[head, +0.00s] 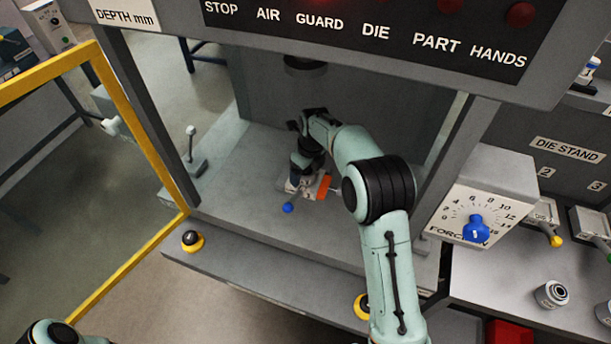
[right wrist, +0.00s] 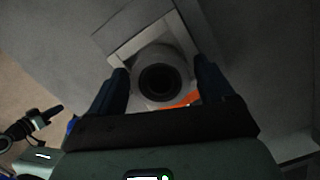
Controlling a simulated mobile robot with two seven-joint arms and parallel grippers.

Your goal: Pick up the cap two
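My right gripper (head: 307,160) reaches into the press, down over a small fixture (head: 294,184) on the press bed. In the right wrist view, its two dark fingers (right wrist: 160,78) stand on either side of a pale round part (right wrist: 176,58) with a dark round centre. The part's sides lie close to both fingers; whether they touch is unclear. No label shows on it, so I cannot tell whether it is cap two. In the head view, the gripper and my arm largely hide this part.
An orange piece (head: 324,187) and a blue ball knob (head: 288,208) are beside the fixture. The press's side posts and a yellow guard frame (head: 122,92) bound the space. A metal ring part (head: 551,293) stands on the right bench. Front bed edge carries buttons (head: 192,240).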

